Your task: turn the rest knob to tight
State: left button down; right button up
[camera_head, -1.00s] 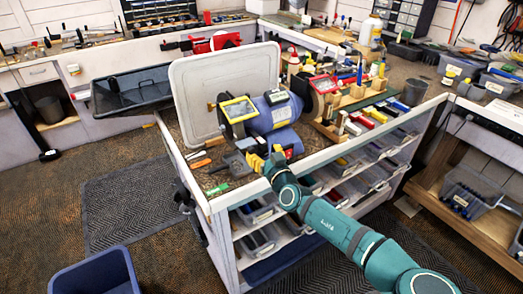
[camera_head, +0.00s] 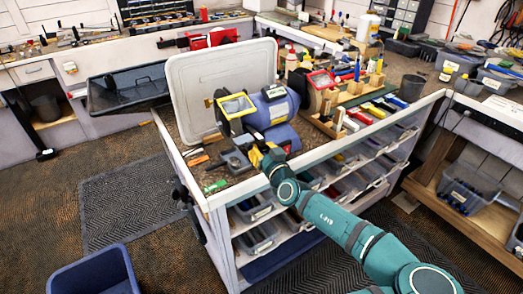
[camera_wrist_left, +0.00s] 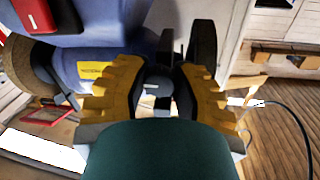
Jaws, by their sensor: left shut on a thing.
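The blue bench grinder (camera_head: 277,108) stands on the workbench, with a grey metal rest (camera_head: 236,160) in front of its left wheel guard. My left gripper (camera_head: 262,154) is at the grinder's near side, right beside the rest. In the left wrist view, the yellow ridged fingers of my left gripper (camera_wrist_left: 160,88) are shut around a small dark knob (camera_wrist_left: 158,84). The fingers touch it from both sides and partly cover it. The knob is hidden behind the gripper in the head view. How tight the knob is cannot be told. My right gripper is not in view.
A pale upright panel (camera_head: 222,85) stands behind the grinder. A wooden rack (camera_head: 352,115) with several coloured items is to the right. Loose small tools lie left of the rest.

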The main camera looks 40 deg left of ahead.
pick_arm(q)
jog(key=c, duration=0.7)
grip_release()
jog(key=shift+v, duration=3.75)
